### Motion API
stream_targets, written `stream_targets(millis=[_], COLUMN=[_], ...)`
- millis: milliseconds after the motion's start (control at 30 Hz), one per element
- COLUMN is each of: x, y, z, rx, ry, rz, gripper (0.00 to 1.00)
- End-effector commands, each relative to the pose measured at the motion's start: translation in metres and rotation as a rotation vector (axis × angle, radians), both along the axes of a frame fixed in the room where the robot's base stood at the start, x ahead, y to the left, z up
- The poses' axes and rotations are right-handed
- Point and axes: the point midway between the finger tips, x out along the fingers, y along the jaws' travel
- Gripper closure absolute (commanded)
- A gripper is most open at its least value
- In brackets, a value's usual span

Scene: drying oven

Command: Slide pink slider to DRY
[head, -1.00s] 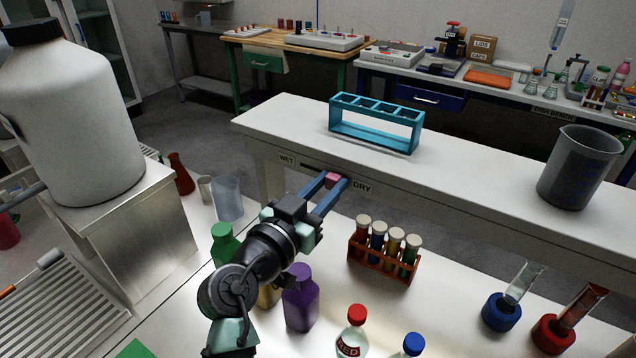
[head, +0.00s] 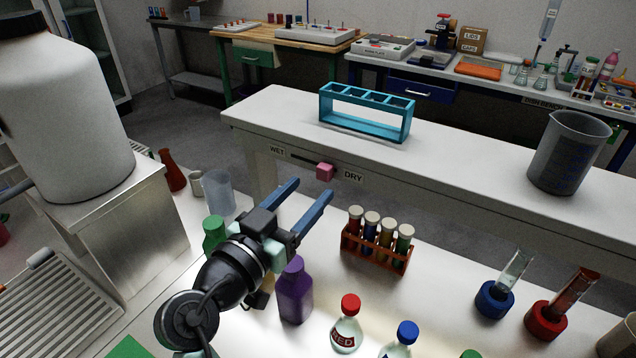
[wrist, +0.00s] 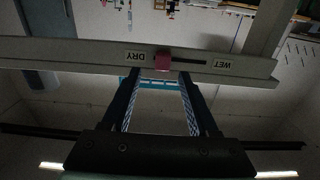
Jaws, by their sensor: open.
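The pink slider (head: 324,172) sits in a dark slot on the front edge of the white bench, at the slot's right end beside the DRY label (head: 353,176). The WET label (head: 277,150) is at the slot's left end. The wrist view shows the pink slider (wrist: 162,61) upside down, next to DRY (wrist: 135,57), with the dark slot running towards WET (wrist: 223,65). My gripper (head: 308,187) is open and empty, its two blue fingers apart. It is in front of the bench edge, clear of the slider. Nothing hides the slider.
A blue-green rack (head: 365,128) stands on the bench, with a grey beaker (head: 566,155) to its right. The space before the slot is clear.

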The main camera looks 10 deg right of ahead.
Motion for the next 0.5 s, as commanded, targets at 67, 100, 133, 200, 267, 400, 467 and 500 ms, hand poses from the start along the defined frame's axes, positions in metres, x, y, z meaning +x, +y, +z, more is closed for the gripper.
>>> stream_targets(millis=[67, 100, 133, 200, 267, 400, 467, 500], x=[-0.016, -0.023, -0.028, -0.039, -0.047, -0.059, -0.062, -0.063], y=[0.012, 0.017, 0.021, 0.029, 0.034, 0.043, 0.044, 0.045], z=[-0.003, -0.003, -0.002, -0.003, -0.002, -0.001, -0.001, -0.001], rx=[0.0, 0.001, 0.001, 0.001, 0.001, 0.001, 0.001, 0.001], ry=[0.0, -0.001, -0.001, 0.001, 0.0, 0.002, 0.002, 0.001], rz=[0.004, 0.004, 0.003, 0.002, 0.001, 0.0, -0.001, -0.002], gripper=[0.4, 0.4, 0.4, 0.4, 0.4, 0.4, 0.4, 0.4])
